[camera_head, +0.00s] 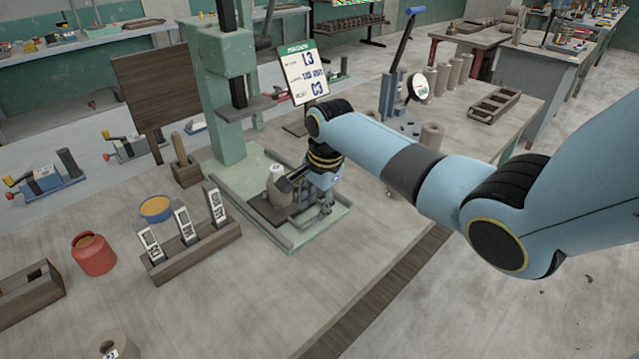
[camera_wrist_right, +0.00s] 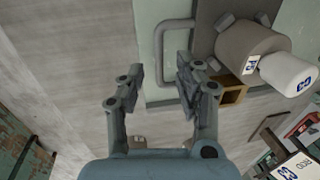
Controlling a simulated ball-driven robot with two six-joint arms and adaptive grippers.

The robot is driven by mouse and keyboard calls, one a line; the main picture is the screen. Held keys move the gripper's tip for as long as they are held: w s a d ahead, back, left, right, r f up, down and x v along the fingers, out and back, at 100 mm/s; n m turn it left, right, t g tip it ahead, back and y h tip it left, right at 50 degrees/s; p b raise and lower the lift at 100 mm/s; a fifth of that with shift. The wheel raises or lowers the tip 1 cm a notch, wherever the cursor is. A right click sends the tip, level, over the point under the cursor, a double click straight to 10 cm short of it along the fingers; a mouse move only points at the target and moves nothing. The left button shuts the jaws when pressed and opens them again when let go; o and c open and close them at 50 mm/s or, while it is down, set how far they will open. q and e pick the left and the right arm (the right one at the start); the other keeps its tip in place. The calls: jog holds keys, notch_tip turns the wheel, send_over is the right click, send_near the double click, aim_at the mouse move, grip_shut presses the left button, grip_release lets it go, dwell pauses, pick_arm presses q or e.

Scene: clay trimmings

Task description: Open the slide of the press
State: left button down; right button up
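The green press (camera_head: 222,75) stands on the table with its ram raised above a low base. The slide (camera_head: 268,212) is a dark plate in that base, carrying a grey-brown clay piece (camera_head: 276,192) with a white labelled top. My right gripper (camera_head: 323,205) is low at the right side of the base. In the right wrist view, its fingers (camera_wrist_right: 160,82) are open, one on each side of the handle bar, with gaps visible. My left gripper is out of view.
A sign (camera_head: 304,75) stands behind the press. A wooden rack (camera_head: 198,252) with labelled blocks, a red pot (camera_head: 93,254) and a blue-rimmed bowl (camera_head: 156,209) are left of it. Grey cylinders (camera_head: 443,78) stand at the back right.

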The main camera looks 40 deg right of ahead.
notch_tip(320, 180, up, 8)
jog(key=s, duration=0.1)
jog(key=shift+s+r, duration=0.15)
jog(key=shift+s, duration=0.15)
dwell(0.3)
jog(key=s+a+r+n+t+h, duration=0.15)
jog(key=s+a+n, duration=0.25)
jog(key=s+n, duration=0.7)
jog(key=s+a+r+n, duration=0.2)
jog(key=s+a+n, duration=0.35)
jog(key=s, duration=1.05)
jog(key=s+d+f+n+g+b, duration=0.15)
jog(key=f+b, duration=0.35)
jog(key=f, duration=1.2)
jog(key=w+d+f+b, duration=0.15)
jog(key=f+b, duration=0.25)
jog(key=f, duration=1.3)
jog(key=s+f+b, duration=0.4)
jog(key=s+f, duration=0.6)
jog(key=f, duration=0.2)
jog(key=s+d+f+g+b, duration=0.1)
jog(key=s+f+b, duration=0.3)
jog(key=s+f, duration=0.6)
notch_tip(320, 180, down, 3)
jog(key=shift+d+f+m, duration=0.1)
jog(key=shift+d+m, duration=0.2)
